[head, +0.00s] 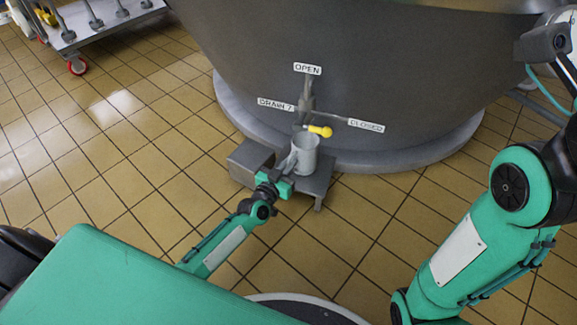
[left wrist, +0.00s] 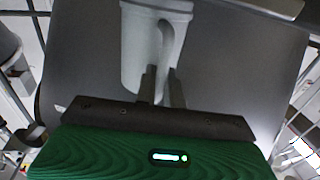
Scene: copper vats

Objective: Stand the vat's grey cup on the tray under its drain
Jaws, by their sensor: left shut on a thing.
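The grey cup (head: 305,153) is upright at the drain of the vat (head: 230,65), over the grey tray (head: 318,186). My left gripper (head: 289,168) is shut on the cup's handle side. In the left wrist view the cup (left wrist: 155,50) stands beyond the two fingers (left wrist: 162,88), which close on its handle. I cannot tell whether the cup's base touches the tray. The drain (head: 304,112) has a yellow-ended handle (head: 320,131) just above the cup's rim. My right gripper is not in view.
Labels OPEN (head: 307,69), DRAIN 7 (head: 275,104) and CLOSED (head: 366,125) are on the vat. A wheeled cart (head: 95,35) stands at the top left. Tiled floor around the tray is clear.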

